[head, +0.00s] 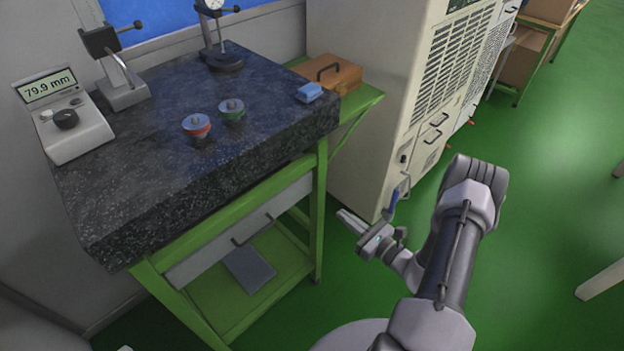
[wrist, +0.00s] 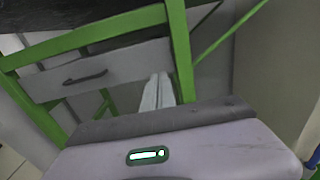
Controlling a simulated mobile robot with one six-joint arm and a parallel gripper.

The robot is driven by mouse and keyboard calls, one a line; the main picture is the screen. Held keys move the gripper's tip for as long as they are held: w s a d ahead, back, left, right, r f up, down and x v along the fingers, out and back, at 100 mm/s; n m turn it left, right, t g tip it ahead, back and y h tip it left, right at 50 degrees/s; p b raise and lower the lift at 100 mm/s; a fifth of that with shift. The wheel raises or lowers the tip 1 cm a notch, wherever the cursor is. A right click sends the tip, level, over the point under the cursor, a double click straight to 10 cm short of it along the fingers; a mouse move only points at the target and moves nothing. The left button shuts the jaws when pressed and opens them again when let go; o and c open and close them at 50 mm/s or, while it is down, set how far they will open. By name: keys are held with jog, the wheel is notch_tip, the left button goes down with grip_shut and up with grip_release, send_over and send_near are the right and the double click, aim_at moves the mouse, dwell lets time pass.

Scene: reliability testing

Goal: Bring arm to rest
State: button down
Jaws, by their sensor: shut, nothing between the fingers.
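My gripper (head: 352,220) is in the head view, right of the green bench and in front of the beige cabinet. Its fingers are together with nothing between them, and they point left toward the bench. My arm is bent, with its elbow raised at the right. In the wrist view the closed fingertips (wrist: 158,92) show against the bench's drawer and green leg. My gripper is apart from the bench and touches nothing that I can see.
A dark granite plate (head: 150,190) lies on the green bench (head: 318,190). On it are a red-ringed piece (head: 196,126), a green-ringed piece (head: 232,110) and a display unit (head: 66,115). A beige cabinet (head: 385,90) stands behind my gripper. Green floor (head: 560,180) is open at right.

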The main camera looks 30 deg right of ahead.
jog(key=s+a+r+n+g+y, duration=0.2)
jog(key=a+r+n+g+y, duration=0.6)
jog(key=a+r+n+g, duration=0.85)
jog(key=s+a+r+n+h, duration=0.5)
jog(key=s+a+r, duration=0.4)
jog(key=s+d+r+n+t+h, duration=0.2)
jog(key=s+r+n+t+h, duration=0.3)
jog(key=s, duration=0.3)
jog(key=shift+d+r+n+h, duration=0.15)
jog(key=shift+r+n+h, duration=0.6)
jog(key=shift+r+h, duration=0.15)
